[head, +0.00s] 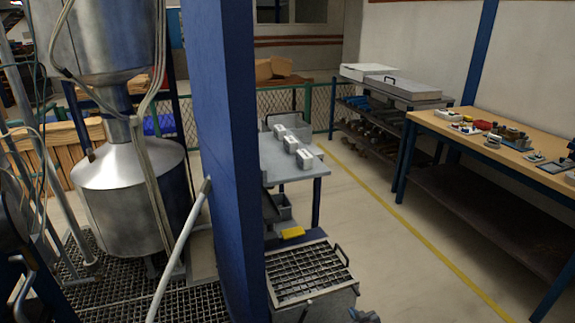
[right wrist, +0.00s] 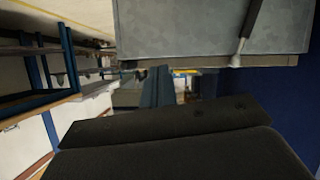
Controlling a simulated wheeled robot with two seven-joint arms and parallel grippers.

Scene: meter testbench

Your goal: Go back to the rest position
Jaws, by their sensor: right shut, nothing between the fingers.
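My right gripper (head: 364,316) shows only as a small dark piece at the bottom edge of the head view, low beside the grated metal box (head: 308,272). In the right wrist view its fingers (right wrist: 156,84) are together with nothing between them. The dark gripper body fills the lower part of that view. A grey metal surface (right wrist: 210,28) with a dark handle is close by at the top of the wrist view. My left gripper is in neither view.
A blue column (head: 228,150) stands close in front. Behind it is a grey table (head: 285,172) with several white meters (head: 290,143). A wooden workbench (head: 470,138) with small parts stands at the right. The floor (head: 395,255) between is clear. A metal tank (head: 130,190) stands left.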

